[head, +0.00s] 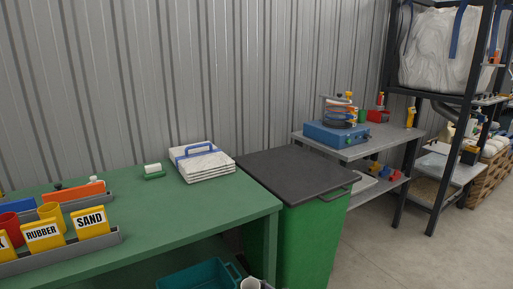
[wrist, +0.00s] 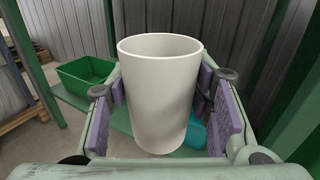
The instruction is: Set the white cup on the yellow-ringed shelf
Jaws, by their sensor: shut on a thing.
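The white cup (wrist: 158,100) stands upright between the purple-padded fingers of my gripper (wrist: 160,88) in the wrist view. My gripper is shut on it, one finger on each side. The cup's rim is open toward the camera and it hides much of what lies behind it. In the head view, a whitish cup rim (head: 250,283) shows at the bottom edge, beside the green table; most of it is cut off. I cannot make out a yellow-ringed shelf in either view.
A green table (head: 180,220) holds labelled yellow bins, a grey rack and white stacked sheets (head: 203,163). A teal crate (head: 195,278) sits below it. A green bin with a dark lid (head: 290,172) stands to the right. The wrist view shows a green tray (wrist: 85,78).

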